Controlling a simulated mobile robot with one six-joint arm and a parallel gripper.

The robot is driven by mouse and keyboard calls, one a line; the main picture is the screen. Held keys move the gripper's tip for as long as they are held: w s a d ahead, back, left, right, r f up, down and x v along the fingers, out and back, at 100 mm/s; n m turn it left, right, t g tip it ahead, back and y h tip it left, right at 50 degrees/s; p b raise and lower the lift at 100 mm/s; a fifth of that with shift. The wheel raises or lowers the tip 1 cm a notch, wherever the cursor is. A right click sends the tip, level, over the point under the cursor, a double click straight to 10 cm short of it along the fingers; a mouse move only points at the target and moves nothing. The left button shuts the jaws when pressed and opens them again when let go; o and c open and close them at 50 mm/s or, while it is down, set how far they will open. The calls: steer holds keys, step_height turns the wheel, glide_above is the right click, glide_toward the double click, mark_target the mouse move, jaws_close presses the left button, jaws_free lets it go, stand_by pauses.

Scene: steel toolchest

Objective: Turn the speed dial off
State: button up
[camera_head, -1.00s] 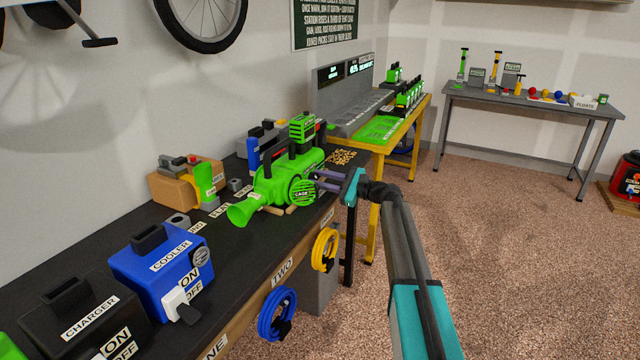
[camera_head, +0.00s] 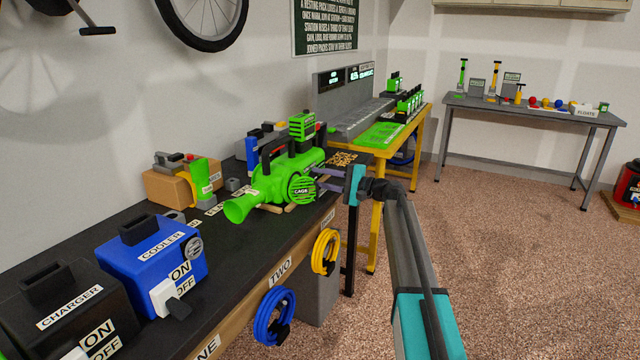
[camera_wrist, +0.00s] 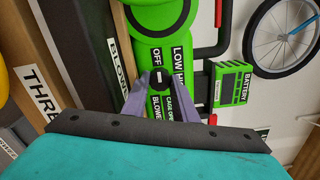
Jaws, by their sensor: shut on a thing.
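The green blower (camera_head: 274,186) lies on the dark bench, its nozzle pointing to the lower left. My gripper (camera_head: 317,179) reaches it from the right, at its round cage side. In the wrist view the speed dial (camera_wrist: 160,78) is a small dark knob with a white mark, beside OFF, LOW and HI labels on the blower. My purple fingers (camera_wrist: 160,92) are shut on the dial, one on each side. The fingers partly hide the dial and labels, so its exact setting is hard to read.
A green battery (camera_wrist: 232,84) sits on the blower. A blue cooler box (camera_head: 155,262) and a black charger box (camera_head: 65,312) stand nearer on the bench. Blue (camera_head: 272,316) and yellow (camera_head: 325,252) cable coils hang at its front edge.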

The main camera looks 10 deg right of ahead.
stand_by(0.3)
steer(key=o, duration=1)
steer(key=shift+o, duration=0.2)
steer(key=shift+s+f, duration=0.1)
steer(key=shift+f, duration=0.05)
steer(key=shift+p, duration=0.3)
